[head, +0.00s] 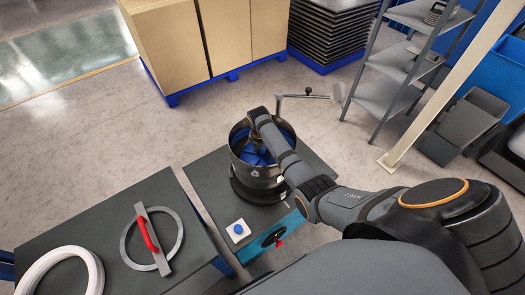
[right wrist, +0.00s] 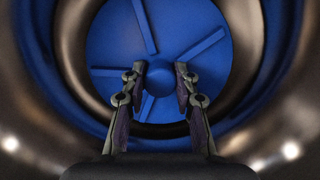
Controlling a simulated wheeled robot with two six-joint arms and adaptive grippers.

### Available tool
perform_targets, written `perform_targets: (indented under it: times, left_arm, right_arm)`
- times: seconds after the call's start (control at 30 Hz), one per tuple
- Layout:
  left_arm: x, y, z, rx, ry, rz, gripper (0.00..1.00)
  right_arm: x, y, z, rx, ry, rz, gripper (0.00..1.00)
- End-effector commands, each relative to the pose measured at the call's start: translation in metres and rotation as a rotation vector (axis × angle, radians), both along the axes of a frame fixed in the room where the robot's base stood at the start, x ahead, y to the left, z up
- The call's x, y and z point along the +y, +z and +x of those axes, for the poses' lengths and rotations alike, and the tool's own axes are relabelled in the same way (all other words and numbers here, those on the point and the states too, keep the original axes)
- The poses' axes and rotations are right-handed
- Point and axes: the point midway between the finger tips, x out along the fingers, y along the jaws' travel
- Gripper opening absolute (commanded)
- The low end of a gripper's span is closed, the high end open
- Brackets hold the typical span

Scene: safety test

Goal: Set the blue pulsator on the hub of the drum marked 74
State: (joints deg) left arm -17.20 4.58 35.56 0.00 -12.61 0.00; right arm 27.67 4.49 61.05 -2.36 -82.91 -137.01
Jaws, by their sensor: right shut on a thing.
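The metal drum (head: 262,182) stands open-topped on a dark table. A small pale label is on its outside, but I cannot read a number. The blue pulsator (head: 250,156) is inside the drum; in the right wrist view the pulsator (right wrist: 203,22) is a blue ribbed disc with a round central knob, ringed by the drum's shiny wall (right wrist: 272,75). My right gripper (right wrist: 160,72) reaches down into the drum and is shut on the pulsator's knob, one finger on each side. The hub is hidden beneath the disc, so I cannot tell whether they touch. My left gripper is not in view.
A white box with a blue button (head: 238,230) and a teal bar (head: 258,244) with a red knob lie at the front of the drum's table. A ring with a red handle (head: 150,230) and a white ring (head: 92,262) lie on the left table. A post (head: 440,100) stands right.

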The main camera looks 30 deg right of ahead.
Motion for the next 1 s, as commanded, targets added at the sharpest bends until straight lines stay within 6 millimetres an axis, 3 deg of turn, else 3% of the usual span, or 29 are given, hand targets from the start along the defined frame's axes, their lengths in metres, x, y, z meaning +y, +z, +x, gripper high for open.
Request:
perform_targets:
  times: [1.0]
  left_arm:
    - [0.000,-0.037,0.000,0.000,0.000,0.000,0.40]
  right_arm:
    - [0.000,-0.055,0.001,-0.001,0.000,0.000,0.00]
